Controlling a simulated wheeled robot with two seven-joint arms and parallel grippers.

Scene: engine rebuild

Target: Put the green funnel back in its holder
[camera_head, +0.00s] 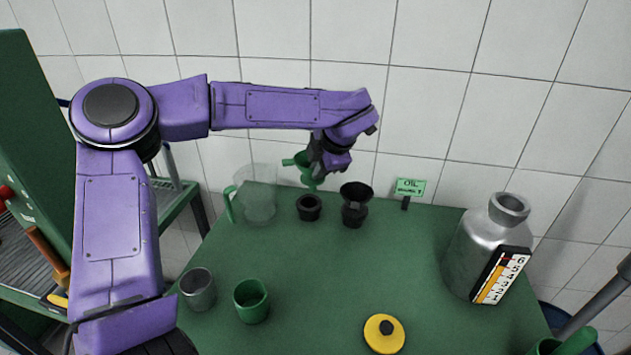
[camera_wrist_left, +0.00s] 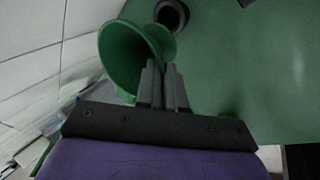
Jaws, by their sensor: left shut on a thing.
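The green funnel (camera_head: 304,168) is held by my left gripper (camera_head: 318,172) above the back of the green table. In the left wrist view the funnel (camera_wrist_left: 128,52) shows its wide mouth beside the fingers (camera_wrist_left: 165,78), which are shut on it. A short black ring-shaped holder (camera_head: 309,208) stands on the table just below the funnel, and it also shows in the left wrist view (camera_wrist_left: 172,14). The funnel is apart from this ring. To its right stands a black funnel-shaped piece (camera_head: 355,206). My right gripper is not in view.
A clear jug (camera_head: 258,196) with a green handle stands left of the ring. A metal cup (camera_head: 198,289), a green cup (camera_head: 251,301) and a yellow lid (camera_head: 384,334) are nearer. A large metal can (camera_head: 476,252) stands right. An OIL sign (camera_head: 410,187) is behind. The table's middle is clear.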

